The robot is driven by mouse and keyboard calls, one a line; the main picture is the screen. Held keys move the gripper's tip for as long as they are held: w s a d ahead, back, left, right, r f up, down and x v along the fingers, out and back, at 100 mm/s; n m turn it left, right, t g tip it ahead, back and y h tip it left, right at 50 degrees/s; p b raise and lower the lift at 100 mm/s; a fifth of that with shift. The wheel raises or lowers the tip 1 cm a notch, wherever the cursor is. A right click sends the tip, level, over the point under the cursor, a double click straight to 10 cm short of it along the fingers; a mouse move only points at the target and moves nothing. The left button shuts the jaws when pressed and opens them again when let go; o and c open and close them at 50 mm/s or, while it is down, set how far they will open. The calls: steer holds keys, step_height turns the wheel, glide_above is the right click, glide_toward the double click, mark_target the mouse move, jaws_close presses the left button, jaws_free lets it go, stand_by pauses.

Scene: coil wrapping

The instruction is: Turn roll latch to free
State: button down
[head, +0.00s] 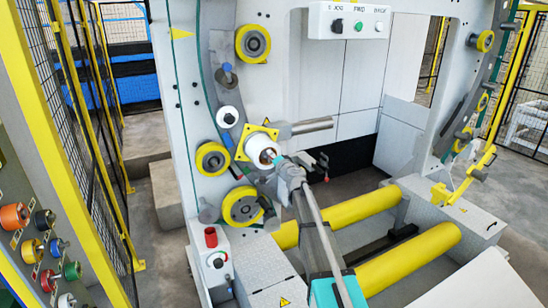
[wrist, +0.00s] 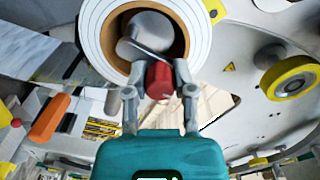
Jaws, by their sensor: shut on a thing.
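A white roll (wrist: 100,32) with a brown core fills the top of the wrist view. In the head view the roll (head: 254,143) sits by a yellow square plate on the white machine frame. A grey hub (wrist: 143,36) sticks out of the core. The red latch (wrist: 159,82) is in front of the hub, low in the core opening. My gripper (wrist: 160,70) has its two fingers closed on either side of the red latch. In the head view my gripper (head: 278,161) reaches the roll's face, and the latch cannot be made out there.
Yellow-rimmed rollers (head: 212,159) surround the roll, with another (head: 242,206) below it. A grey bar (head: 312,125) juts out just right of the roll. Two thick yellow cylinders (head: 365,212) lie low at the right. A control box (head: 345,21) hangs above.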

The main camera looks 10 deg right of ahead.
steer(key=shift+a+n, duration=0.2)
steer(key=shift+n, duration=0.5)
steer(key=shift+c, duration=2.2)
jaws_free()
steer(key=shift+s, duration=0.15)
steer(key=v, duration=1.1)
steer(key=shift+s, duration=0.35)
steer(key=shift+d, duration=0.1)
